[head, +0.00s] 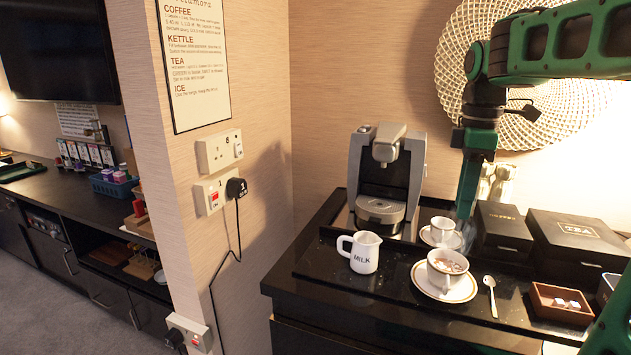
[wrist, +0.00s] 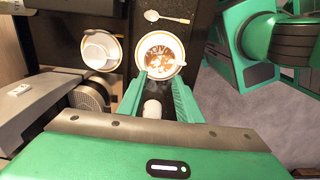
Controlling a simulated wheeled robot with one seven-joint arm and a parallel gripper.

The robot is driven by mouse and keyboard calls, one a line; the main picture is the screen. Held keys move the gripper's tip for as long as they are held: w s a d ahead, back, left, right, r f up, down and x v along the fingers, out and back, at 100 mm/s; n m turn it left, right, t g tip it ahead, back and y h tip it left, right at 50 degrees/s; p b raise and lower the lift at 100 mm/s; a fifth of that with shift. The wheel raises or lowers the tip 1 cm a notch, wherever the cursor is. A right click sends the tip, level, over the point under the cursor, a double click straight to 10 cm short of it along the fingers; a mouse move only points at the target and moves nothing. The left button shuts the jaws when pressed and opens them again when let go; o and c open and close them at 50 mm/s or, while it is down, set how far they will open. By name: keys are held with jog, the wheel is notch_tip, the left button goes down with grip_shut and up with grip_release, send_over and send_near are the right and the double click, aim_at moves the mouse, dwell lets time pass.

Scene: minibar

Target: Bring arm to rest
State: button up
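My gripper (head: 467,205) hangs down at the end of my green arm in the head view, over the counter near the white cup. In the wrist view my gripper (wrist: 160,88) has its green fingers apart, with a gap between them. A white part of the milk jug (wrist: 153,108) shows through this gap. In the head view the white milk jug (head: 366,253) stands upright on the counter, left of the gripper and apart from it. Nothing is seen held.
A filled cup (head: 447,268) stands on a saucer, and a white cup (head: 442,231) stands behind it. A coffee machine (head: 387,178) is at the back left. Dark boxes (head: 575,236), a spoon (head: 491,296) and a sugar tray (head: 560,315) are at the right.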

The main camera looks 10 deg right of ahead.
jog(key=s+f+m, duration=1.7)
jog(key=s, duration=0.3)
jog(key=shift+s+a+m, duration=0.3)
jog(key=shift+a, duration=0.05)
jog(key=shift+d, duration=0.1)
